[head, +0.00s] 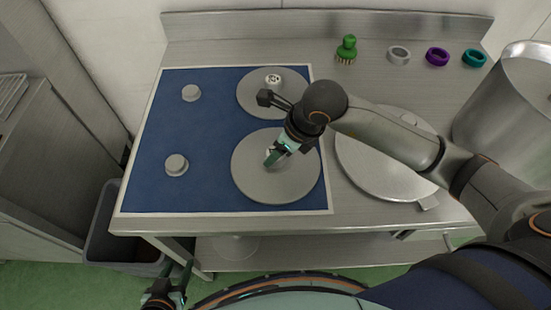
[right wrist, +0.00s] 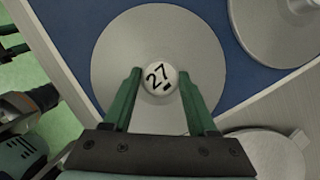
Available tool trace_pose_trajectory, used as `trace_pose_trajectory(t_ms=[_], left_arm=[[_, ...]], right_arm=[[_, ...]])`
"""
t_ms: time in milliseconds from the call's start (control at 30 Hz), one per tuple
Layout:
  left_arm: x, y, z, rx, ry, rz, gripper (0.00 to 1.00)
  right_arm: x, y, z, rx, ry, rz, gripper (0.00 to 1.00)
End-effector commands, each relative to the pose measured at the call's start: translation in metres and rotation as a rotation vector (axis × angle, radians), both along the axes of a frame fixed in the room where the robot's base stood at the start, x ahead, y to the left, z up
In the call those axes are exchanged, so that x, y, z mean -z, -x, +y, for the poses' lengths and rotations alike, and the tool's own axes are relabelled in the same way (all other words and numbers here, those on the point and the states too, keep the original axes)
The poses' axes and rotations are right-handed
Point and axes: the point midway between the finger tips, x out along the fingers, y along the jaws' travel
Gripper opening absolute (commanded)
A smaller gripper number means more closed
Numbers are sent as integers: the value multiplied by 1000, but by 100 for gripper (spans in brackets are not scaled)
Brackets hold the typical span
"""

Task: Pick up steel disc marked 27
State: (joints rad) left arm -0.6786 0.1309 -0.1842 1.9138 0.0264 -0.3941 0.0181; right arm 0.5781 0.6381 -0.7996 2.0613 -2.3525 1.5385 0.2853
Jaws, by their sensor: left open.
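The steel disc marked 27 (head: 295,187) lies flat at the front right of the blue mat (head: 215,135). It also shows in the right wrist view (right wrist: 115,65), with "27" in black on its pale round centre knob (right wrist: 160,78). My right gripper (head: 273,156) points down over this disc. Its green fingers (right wrist: 160,90) are apart, one to each side of the knob, with a visible gap on both sides. My left gripper (head: 178,277) is open and empty, low in front of the table. A second steel disc (head: 255,98) with a knob lies behind the first.
Two small grey knobs (head: 191,93) stand on the mat's left half. A round steel lid (head: 365,165) lies right of the mat. A green brush (head: 347,47), grey, purple and teal rings (head: 437,57) and a large pot (head: 500,105) stand beyond. A bin (head: 105,240) is at lower left.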

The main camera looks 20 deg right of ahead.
Motion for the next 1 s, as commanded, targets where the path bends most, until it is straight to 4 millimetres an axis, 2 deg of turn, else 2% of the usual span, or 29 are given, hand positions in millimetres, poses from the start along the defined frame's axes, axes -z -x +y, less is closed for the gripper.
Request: trace_pose_trajectory(t_ms=[67,500,1000], left_arm=[[0,0,0,0,0,0,50],[0,0,0,0,0,-1,50],[-1,0,0,1,-1,-1,50]], right_arm=[[0,0,0,0,0,0,48],[0,0,0,0,1,-1,0],[-2,-1,0,0,-2,-4,0]])
